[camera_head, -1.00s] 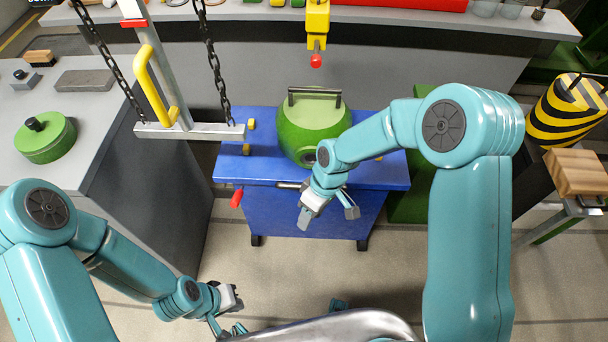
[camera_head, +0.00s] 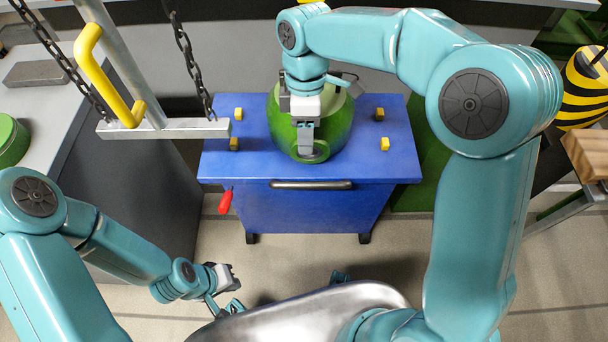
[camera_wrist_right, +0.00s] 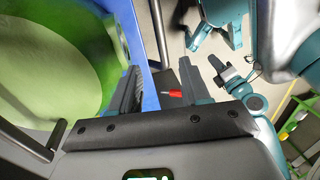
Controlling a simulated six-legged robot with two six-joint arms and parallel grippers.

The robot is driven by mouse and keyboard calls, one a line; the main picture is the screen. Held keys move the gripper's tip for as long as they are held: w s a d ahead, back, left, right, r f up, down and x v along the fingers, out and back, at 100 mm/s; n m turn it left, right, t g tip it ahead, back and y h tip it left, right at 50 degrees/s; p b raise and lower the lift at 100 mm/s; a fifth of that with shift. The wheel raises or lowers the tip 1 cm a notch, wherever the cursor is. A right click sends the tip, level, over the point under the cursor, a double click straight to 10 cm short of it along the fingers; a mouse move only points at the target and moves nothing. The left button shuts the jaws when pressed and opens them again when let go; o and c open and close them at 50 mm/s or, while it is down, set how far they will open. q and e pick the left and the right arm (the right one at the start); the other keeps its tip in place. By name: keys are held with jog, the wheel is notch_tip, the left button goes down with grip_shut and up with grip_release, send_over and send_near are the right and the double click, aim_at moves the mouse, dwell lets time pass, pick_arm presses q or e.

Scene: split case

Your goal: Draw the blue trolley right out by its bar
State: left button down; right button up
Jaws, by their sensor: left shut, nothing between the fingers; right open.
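My left gripper (camera_head: 235,276) is shut and empty, low in front of the trolley, left of the bar.
A red handle (camera_head: 225,202) hangs at the trolley's front left. Several yellow blocks (camera_head: 384,144) stand on its top. A chain-hung metal beam (camera_head: 165,130) with a yellow handle (camera_head: 92,70) hangs at left. A grey bench stands left.

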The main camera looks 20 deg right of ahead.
aim_at(305, 183)
jog(key=f+b, duration=0.1)
jog(key=f, duration=0.3)
jog(key=s+f+b, duration=0.1)
jog(key=f, duration=0.4)
jog(key=s+f+b, duration=0.1)
jog(key=f, duration=0.3)
jog(key=shift+s+a+f, duration=0.25)
jog(key=shift+a, duration=0.15)
grip_shut()
